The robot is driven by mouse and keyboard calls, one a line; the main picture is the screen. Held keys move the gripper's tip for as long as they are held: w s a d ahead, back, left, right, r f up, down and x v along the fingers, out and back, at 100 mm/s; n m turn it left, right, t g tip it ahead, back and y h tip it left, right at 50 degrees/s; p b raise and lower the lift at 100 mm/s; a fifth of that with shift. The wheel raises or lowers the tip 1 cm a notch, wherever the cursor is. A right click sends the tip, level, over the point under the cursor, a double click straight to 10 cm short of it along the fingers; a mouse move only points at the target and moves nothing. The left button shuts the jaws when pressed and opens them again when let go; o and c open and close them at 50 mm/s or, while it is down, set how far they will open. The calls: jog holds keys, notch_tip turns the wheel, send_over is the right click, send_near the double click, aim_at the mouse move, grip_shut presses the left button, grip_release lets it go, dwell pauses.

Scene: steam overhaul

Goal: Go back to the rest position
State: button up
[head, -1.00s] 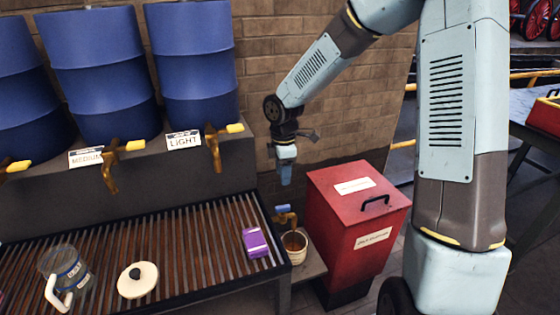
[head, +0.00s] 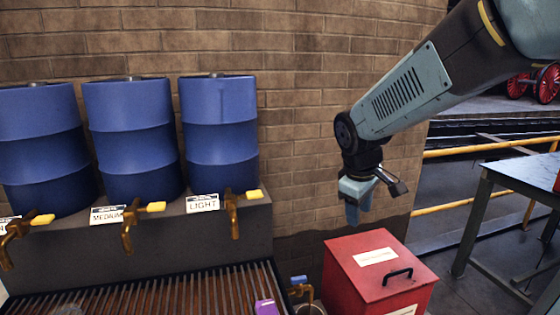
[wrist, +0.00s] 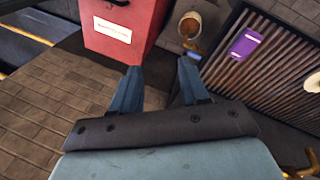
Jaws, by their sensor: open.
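My gripper (head: 354,207) hangs fingers down in front of the brick wall, above and behind the red bin (head: 372,262). In the wrist view my gripper (wrist: 158,90) shows two blue fingers apart with nothing between them. The red bin also shows in the wrist view (wrist: 108,50), beyond the fingertips at the upper left. My arm reaches in from the upper right in the head view.
Blue drums (head: 217,130) with brass taps stand on a ledge at left. A slatted grate (head: 150,300) lies below, with a purple packet (wrist: 245,43) on it. A small pot (wrist: 190,25) sits beside the bin. A table (head: 515,185) and yellow rail (head: 480,151) are at right.

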jog(key=s+d+r+m+t, duration=0.1)
jog(key=s+d+r+m, duration=0.1)
jog(key=s, duration=0.5)
jog(key=s+d+r+m+t+y, duration=0.1)
jog(key=s+d+r+m, duration=0.2)
jog(key=s+r+m, duration=0.2)
jog(key=shift+s+d+m+t+y, duration=0.3)
jog(key=shift+s+m+t, duration=0.1)
jog(key=shift+s+m, duration=0.65)
